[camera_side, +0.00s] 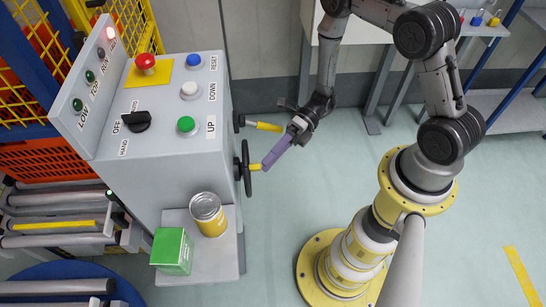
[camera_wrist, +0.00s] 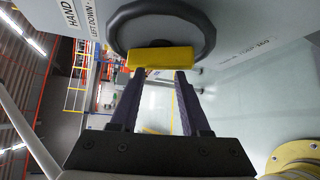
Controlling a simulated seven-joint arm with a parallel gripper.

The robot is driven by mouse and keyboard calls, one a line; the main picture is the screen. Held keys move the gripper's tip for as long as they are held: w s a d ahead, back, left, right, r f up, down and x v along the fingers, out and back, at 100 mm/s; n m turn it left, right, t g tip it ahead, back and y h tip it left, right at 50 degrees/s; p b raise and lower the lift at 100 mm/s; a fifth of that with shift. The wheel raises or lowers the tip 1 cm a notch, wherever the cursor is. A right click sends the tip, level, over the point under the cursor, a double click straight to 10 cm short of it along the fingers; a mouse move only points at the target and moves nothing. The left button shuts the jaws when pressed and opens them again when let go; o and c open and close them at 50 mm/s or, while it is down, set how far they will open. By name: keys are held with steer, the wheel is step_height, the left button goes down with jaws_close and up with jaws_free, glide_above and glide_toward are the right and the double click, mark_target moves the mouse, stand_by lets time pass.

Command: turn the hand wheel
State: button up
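The black hand wheel (camera_side: 246,170) is upright on the right face of a grey control cabinet (camera_side: 170,165). Its yellow handle (camera_side: 255,167) sticks out to the right. In the wrist view the wheel rim (camera_wrist: 207,38) fills the top, with the handle (camera_wrist: 160,57) as a yellow block below its hub. My gripper (camera_side: 266,165) has long purple fingers that reach down-left to the handle's outer end. In the wrist view my gripper (camera_wrist: 159,74) has its fingers apart, with floor visible between them. The fingertips end at the handle's lower edge; whether they touch it is unclear.
A second crank with a yellow handle (camera_side: 268,127) sits just above the wheel in the side view. A can (camera_side: 208,214) and a green box (camera_side: 172,251) stand on the cabinet's low ledge. The floor right of the wheel is clear up to my base.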

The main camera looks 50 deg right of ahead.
steer(key=s+d+f, duration=0.3)
steer(key=d+f, duration=0.6)
steer(key=d, duration=0.2)
steer(key=shift+s+d+f, duration=0.4)
stand_by(1.2)
stand_by(0.4)
steer(key=v, duration=1.3)
steer(key=shift+d, duration=0.4)
steer(key=s+a+r+m+t+h, duration=0.1)
steer(key=s+a+r+m+t, duration=0.2)
steer(key=a+m+t, duration=0.55)
steer(key=s+a+r+m+t+h, duration=0.2)
steer(key=s+a+r+m+t, duration=0.15)
steer(key=a+m, duration=0.9)
steer(key=w+a+m, duration=0.1)
steer(key=w+a, duration=0.5)
steer(key=w, duration=0.4)
steer(key=shift+w+a+r+m, duration=0.2)
steer(key=shift+a+m, duration=0.1)
steer(key=shift+m, duration=0.1)
